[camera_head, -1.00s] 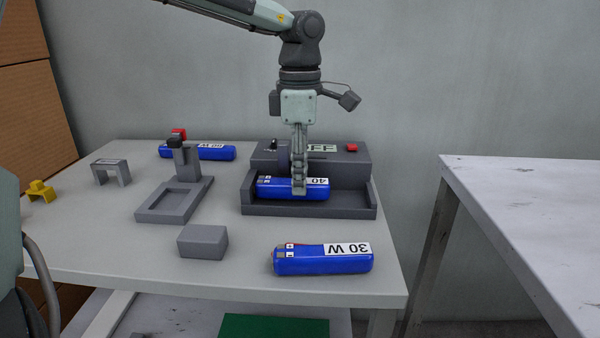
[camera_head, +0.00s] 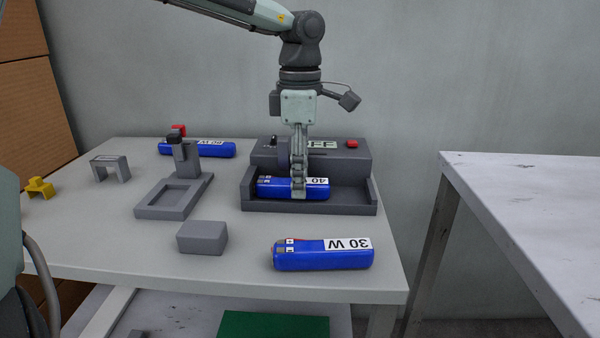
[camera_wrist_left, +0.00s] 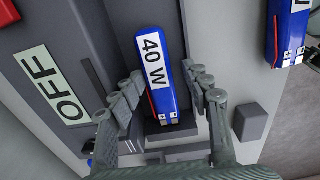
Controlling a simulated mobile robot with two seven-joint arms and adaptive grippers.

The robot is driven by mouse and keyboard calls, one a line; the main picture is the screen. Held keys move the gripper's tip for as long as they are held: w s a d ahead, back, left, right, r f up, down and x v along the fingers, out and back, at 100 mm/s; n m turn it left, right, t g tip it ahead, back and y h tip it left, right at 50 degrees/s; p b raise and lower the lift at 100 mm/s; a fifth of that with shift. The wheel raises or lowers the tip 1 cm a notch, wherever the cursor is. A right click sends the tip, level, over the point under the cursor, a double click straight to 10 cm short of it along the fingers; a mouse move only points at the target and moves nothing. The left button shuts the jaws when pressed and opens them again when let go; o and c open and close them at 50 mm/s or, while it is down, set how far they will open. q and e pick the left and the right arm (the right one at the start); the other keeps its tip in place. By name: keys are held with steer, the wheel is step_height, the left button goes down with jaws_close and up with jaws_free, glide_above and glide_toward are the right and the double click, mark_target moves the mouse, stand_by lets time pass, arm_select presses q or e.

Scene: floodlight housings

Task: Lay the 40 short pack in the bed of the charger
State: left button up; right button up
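The 40 short pack (camera_head: 292,189), blue with a white 40 W label, lies level in the bed of the grey charger (camera_head: 310,209). Its long side runs along the bed, toward the bed's left end. The charger's plate reads OFF (camera_wrist_left: 50,85). Whether the pack rests fully on the bed floor is hard to tell. My right gripper is not in view.
A blue 30 W pack (camera_head: 322,256) lies at the table's front right, and another blue pack (camera_head: 200,149) at the back left. A grey holder (camera_head: 166,200), grey block (camera_head: 202,237), grey bridge (camera_head: 109,168) and yellow piece (camera_head: 39,187) stand left. A red button (camera_head: 351,144) tops the charger.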

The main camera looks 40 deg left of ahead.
arm_select(q)
steer(key=shift+w+r, duration=0.1)
step_height(320, 180, up, 12)
stand_by(0.6)
